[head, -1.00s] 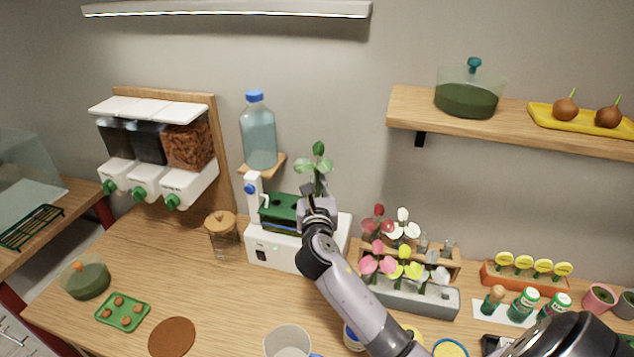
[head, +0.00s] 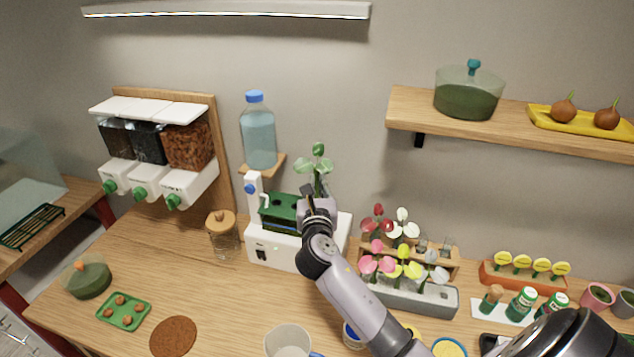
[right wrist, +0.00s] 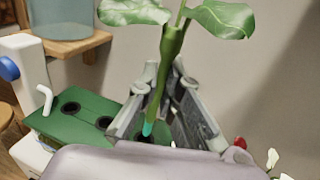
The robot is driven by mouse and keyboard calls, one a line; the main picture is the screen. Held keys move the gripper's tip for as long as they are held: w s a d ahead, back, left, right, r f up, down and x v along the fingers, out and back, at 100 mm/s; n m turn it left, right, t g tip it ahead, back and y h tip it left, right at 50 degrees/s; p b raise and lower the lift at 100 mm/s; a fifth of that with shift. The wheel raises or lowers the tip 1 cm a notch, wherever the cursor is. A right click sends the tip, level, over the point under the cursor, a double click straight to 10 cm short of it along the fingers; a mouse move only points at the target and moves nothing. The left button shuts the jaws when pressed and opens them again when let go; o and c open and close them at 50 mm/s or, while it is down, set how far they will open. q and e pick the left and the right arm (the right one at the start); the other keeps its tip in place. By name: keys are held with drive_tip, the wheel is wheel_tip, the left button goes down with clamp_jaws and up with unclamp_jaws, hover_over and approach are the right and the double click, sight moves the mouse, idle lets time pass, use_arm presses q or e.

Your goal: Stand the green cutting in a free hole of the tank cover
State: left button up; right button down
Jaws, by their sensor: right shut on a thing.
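The green cutting (head: 318,163) has broad leaves and stands nearly upright in my right gripper (head: 314,191). In the right wrist view my right gripper (right wrist: 165,80) is shut on the stem of the cutting (right wrist: 171,45). The stem's teal lower end points down between the fingers, in front of a dark hole at the cover's right end. I cannot tell whether the tip is inside the hole or above it. The green tank cover (right wrist: 62,124) shows two empty dark holes further left; it also shows in the head view (head: 278,212). My left gripper is not in view.
The tank sits on a white unit (head: 282,252) with a white post at its left. A blue-capped water bottle (head: 258,138) stands on a small shelf behind. A grey planter of flowers (head: 415,298) stands to the right, and a corked jar (head: 222,238) to the left.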

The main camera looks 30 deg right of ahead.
drive_tip(key=shift+f, duration=0.3)
idle(0.5)
drive_tip(key=shift+f+b, duration=1.5)
drive_tip(key=shift+f, duration=0.65)
drive_tip(key=c, duration=1.7)
unclamp_jaws()
drive_tip(key=shift+o, duration=0.3)
drive_tip(key=o, duration=0.3)
drive_tip(key=shift+o, duration=0.2)
wheel_tip(320, 180, up, 7)
drive_tip(key=p, duration=0.8)
drive_tip(key=shift+r, duration=0.1)
